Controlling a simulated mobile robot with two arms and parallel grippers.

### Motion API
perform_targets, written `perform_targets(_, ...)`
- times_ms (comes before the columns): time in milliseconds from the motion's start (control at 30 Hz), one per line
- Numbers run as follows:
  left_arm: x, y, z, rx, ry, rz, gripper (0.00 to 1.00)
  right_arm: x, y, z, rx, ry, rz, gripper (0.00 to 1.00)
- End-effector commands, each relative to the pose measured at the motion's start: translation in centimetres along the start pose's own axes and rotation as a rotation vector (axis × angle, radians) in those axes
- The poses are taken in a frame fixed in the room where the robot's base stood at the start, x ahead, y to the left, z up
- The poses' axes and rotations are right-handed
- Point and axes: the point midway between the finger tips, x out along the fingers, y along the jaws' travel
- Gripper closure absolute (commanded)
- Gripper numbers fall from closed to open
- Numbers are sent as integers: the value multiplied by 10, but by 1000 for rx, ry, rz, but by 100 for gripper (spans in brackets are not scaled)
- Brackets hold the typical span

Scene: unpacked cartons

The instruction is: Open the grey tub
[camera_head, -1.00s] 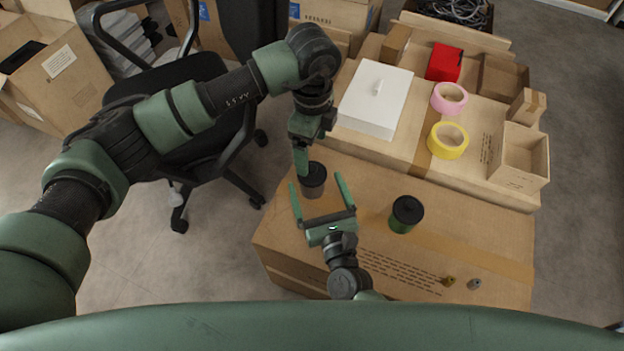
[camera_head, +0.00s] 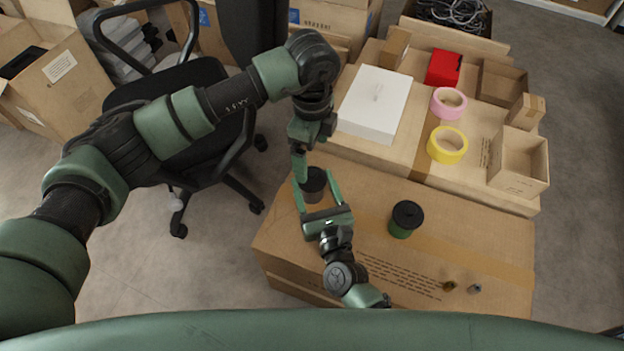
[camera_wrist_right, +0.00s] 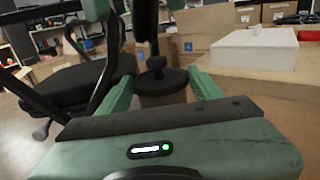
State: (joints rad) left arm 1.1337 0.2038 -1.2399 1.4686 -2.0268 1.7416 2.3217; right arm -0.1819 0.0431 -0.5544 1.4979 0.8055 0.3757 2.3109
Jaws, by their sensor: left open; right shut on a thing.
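The grey tub (camera_head: 314,193) stands upright on the near carton, with its dark lid (camera_head: 313,177) on. In the right wrist view the tub (camera_wrist_right: 163,99) shows between my fingers, and its lid (camera_wrist_right: 160,80) has a dark knob on top. My right gripper (camera_head: 319,187) is shut on the tub's body from the near side. My left gripper (camera_head: 301,165) is open, pointing down at the lid from above and behind. Its fingertips partly overlap the lid's edge in the head view, and I cannot tell whether they touch the knob.
A green tub (camera_head: 404,221) with a dark lid stands to the right on the same carton (camera_head: 480,240). Two small pieces (camera_head: 461,287) lie near its front. Behind are a white box (camera_head: 375,103), yellow tape (camera_head: 447,145), pink tape (camera_head: 448,103) and a red box (camera_head: 443,68). An office chair (camera_head: 165,90) stands left.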

Motion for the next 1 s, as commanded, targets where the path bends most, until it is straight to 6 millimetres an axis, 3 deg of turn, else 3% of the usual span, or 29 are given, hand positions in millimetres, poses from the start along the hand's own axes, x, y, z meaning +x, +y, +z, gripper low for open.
perform_targets(133,-2,0,0,114,0,-1,8,0,0,0,0,0,0,100)
perform_targets(267,-6,-1,0,354,-1,-1,8,0,0,0,0,1,0,100)
perform_targets(1000,-33,-2,-3,2178,-2,-1,8,0,0,0,0,1,0,100)
